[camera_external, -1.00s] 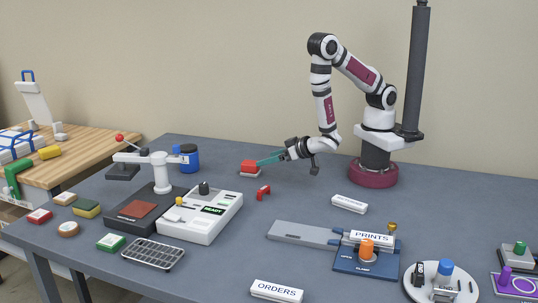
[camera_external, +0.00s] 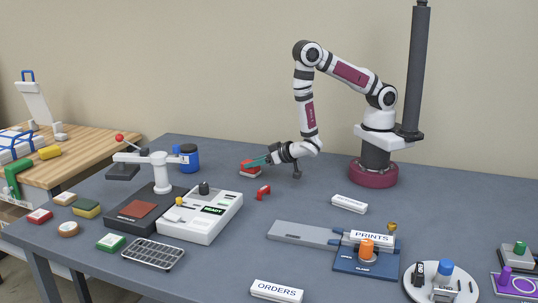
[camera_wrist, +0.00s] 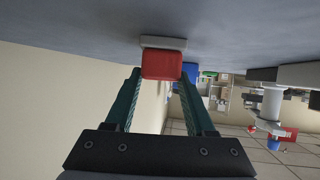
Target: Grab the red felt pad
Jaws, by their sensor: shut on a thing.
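The red felt pad (camera_external: 246,164) sits on a light grey block at the back middle of the table. It also shows in the wrist view as a red block (camera_wrist: 162,66) against its grey base (camera_wrist: 164,42). My gripper (camera_external: 258,161) has its teal fingers at the pad. In the wrist view my gripper (camera_wrist: 162,72) has one finger on each side of the red pad and is shut on it. The pad is still at its base. The fingers cover part of the pad in the external view.
A blue jar (camera_external: 189,158) stands left of the pad. A small red arched piece (camera_external: 263,192) lies in front of it. The white READY machine (camera_external: 205,222) is at front left. A white block (camera_external: 349,203) lies to the right. The table between is clear.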

